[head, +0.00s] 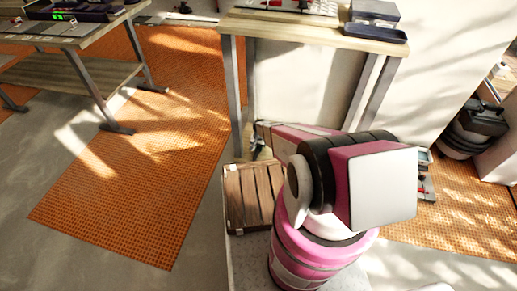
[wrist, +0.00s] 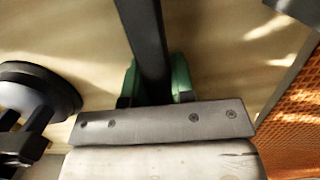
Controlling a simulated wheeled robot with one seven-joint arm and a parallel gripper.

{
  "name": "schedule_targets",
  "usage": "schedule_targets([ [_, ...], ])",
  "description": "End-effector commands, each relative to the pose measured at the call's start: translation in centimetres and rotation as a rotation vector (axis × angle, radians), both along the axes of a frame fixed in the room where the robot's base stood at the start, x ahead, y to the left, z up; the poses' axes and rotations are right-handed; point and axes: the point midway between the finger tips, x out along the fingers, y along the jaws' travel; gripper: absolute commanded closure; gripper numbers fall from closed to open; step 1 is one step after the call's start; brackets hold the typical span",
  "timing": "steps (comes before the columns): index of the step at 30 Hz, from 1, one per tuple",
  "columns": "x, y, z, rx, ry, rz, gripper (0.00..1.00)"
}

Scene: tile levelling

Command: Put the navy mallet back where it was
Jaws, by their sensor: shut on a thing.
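My gripper (wrist: 154,84) is shut in the wrist view, with its green fingers on both sides of a long dark bar (wrist: 142,35). The bar looks like the handle of the navy mallet. It runs away to the top edge, and I cannot make out the mallet's head. Behind it is a pale wood-like surface (wrist: 215,45); I cannot tell whether the bar touches it. In the head view my arm reaches toward the back worktable's left leg, and the gripper end is small and mostly hidden there.
The back worktable (head: 300,27) carries a navy tray (head: 374,32) and a grey box (head: 374,12). A left worktable (head: 103,30) holds tools. A slatted wooden crate (head: 250,196) stands beside my arm. A black round object (wrist: 45,88) is left of the gripper.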

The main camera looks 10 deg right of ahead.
Motion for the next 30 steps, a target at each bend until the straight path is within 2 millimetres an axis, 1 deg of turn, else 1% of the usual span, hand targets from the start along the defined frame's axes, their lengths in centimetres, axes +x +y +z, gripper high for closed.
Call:
schedule_targets([
  [1, 0.1, 0.0, -1.4, 0.0, 0.007, 0.0, 1.0],
  [2, 0.1, 0.0, -1.4, 0.0, 0.007, 0.0, 1.0],
  [3, 0.1, 0.0, -1.6, 0.0, 0.008, 0.0, 0.67],
  [4, 0.1, 0.0, -1.6, 0.0, 0.009, 0.0, 0.58],
  [10, 0.2, 0.0, -1.6, -0.001, 0.009, 0.001, 0.58],
  [14, 0.2, 0.0, -0.4, 0.0, 0.007, 0.0, 0.58],
  [15, 0.3, 0.0, 0.3, -0.001, 0.006, 0.0, 0.51],
  [17, 0.5, -0.1, 1.5, 0.0, 0.004, 0.0, 0.51],
  [24, 0.9, -0.4, 7.1, -0.001, 0.004, 0.0, 0.51],
  [27, 1.1, -0.5, 9.0, 0.0, 0.003, 0.0, 0.51],
  [30, 1.2, -0.5, 10.5, 0.0, 0.004, 0.0, 0.51],
])
